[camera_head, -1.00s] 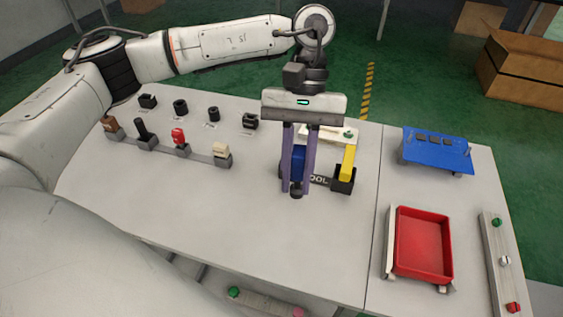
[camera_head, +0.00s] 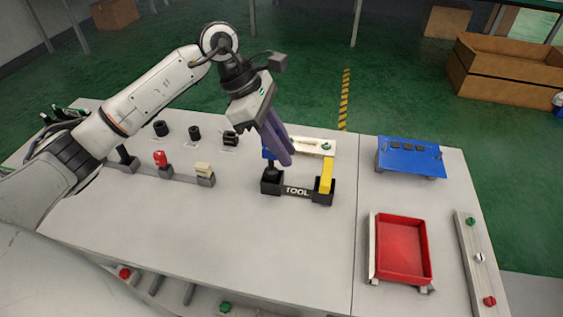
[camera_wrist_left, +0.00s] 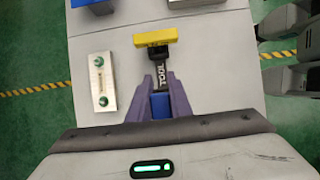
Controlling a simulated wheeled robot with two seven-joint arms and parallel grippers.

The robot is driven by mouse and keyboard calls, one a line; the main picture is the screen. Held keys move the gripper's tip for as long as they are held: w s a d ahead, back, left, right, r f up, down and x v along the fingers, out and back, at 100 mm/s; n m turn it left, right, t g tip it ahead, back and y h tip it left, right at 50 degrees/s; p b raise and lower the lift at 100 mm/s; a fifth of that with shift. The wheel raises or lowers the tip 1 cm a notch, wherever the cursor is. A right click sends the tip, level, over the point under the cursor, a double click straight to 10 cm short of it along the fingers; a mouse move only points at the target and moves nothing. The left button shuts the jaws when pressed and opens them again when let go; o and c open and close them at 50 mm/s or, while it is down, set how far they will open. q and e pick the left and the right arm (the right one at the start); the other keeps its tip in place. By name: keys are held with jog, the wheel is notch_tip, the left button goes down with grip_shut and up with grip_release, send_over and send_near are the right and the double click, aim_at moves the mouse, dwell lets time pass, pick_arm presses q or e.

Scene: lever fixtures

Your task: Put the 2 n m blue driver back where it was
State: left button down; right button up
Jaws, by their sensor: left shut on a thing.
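My left gripper (camera_head: 282,158) is shut on the blue driver (camera_head: 267,154), its purple fingers leaning down and to the right. The fingers hide much of the driver in the head view; its blue part shows between them in the left wrist view (camera_wrist_left: 160,104). The driver's black lower end (camera_head: 272,167) is at the left socket of the black TOOL holder (camera_head: 297,192). I cannot tell how deep it sits. A yellow driver (camera_head: 326,175) stands in the holder's right socket. My right gripper is not in view.
A pale plate with green knobs (camera_head: 314,146) lies just behind the holder. A row of fixtures (camera_head: 204,173) stands to the left. A red tray (camera_head: 402,249) and a blue stand (camera_head: 410,157) are at right. The table in front of the holder is clear.

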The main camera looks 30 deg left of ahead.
pick_arm(q)
jog(key=shift+f, duration=2)
jog(key=shift+f, duration=0.15)
jog(key=c, duration=1.6)
grip_release()
jog(key=shift+r, duration=0.3)
jog(key=v, duration=1.1)
jog(key=shift+a+r+b, duration=0.25)
jog(key=shift+r+b, duration=0.05)
jog(key=shift+b, duration=0.05)
